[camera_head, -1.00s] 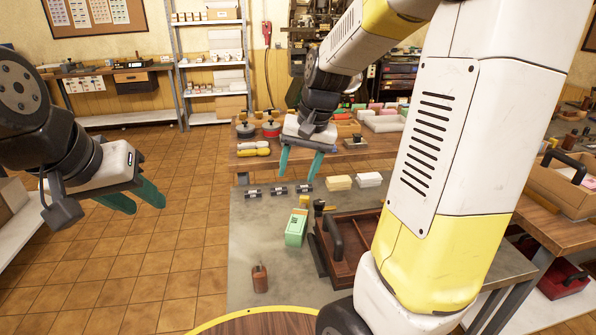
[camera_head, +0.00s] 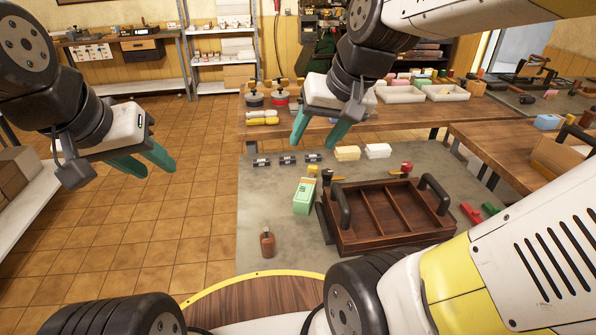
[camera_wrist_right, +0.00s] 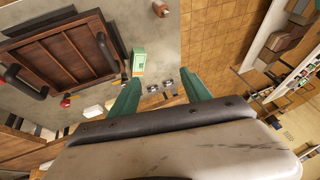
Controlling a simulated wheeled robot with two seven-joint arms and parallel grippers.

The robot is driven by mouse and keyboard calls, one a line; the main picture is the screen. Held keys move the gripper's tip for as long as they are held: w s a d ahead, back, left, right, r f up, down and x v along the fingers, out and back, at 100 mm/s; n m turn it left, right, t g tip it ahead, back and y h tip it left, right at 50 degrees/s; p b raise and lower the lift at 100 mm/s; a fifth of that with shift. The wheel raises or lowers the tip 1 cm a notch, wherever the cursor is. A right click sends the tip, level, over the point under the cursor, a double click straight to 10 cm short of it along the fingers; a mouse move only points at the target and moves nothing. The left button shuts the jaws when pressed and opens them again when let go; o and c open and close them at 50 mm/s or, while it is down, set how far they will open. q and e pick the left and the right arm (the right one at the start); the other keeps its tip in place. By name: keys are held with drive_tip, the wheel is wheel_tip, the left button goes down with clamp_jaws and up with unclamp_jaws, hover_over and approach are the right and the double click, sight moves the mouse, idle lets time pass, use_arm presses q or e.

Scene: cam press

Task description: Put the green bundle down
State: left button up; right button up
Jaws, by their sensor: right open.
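A green box-like piece with a pale label (camera_head: 304,196) rests on the grey bench top, left of the brown tray; I cannot tell whether it is the bundle. It also shows in the right wrist view (camera_wrist_right: 139,61). My right gripper (camera_head: 320,132) is open and empty, above the far part of the grey bench. In the right wrist view its two teal fingers (camera_wrist_right: 160,92) stand apart with nothing between them. My left gripper (camera_head: 143,161) hangs over the tiled floor at the left, fingers apart, with nothing seen between them.
A brown compartment tray (camera_head: 385,247) with black handles sits on the grey bench. A small brown bottle (camera_head: 267,242) stands near its left front. Cream blocks (camera_head: 347,153) and small dark parts (camera_head: 288,160) lie at the back. The bench's left front (camera_head: 255,205) has free room.

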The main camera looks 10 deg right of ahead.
drive_tip(key=w+f+m+g, duration=0.3)
drive_tip(key=w+f, duration=0.6)
drive_tip(key=w, duration=0.3)
drive_tip(key=m+g+h, duration=0.2)
drive_tip(key=h, duration=0.1)
hover_over(305, 189)
drive_tip(key=s, duration=0.1)
wheel_tip(305, 189, down, 14)
drive_tip(key=shift+a+f, duration=0.1)
drive_tip(key=shift+f, duration=0.05)
drive_tip(key=f, duration=0.8)
drive_tip(key=shift+w, duration=0.4)
clamp_jaws()
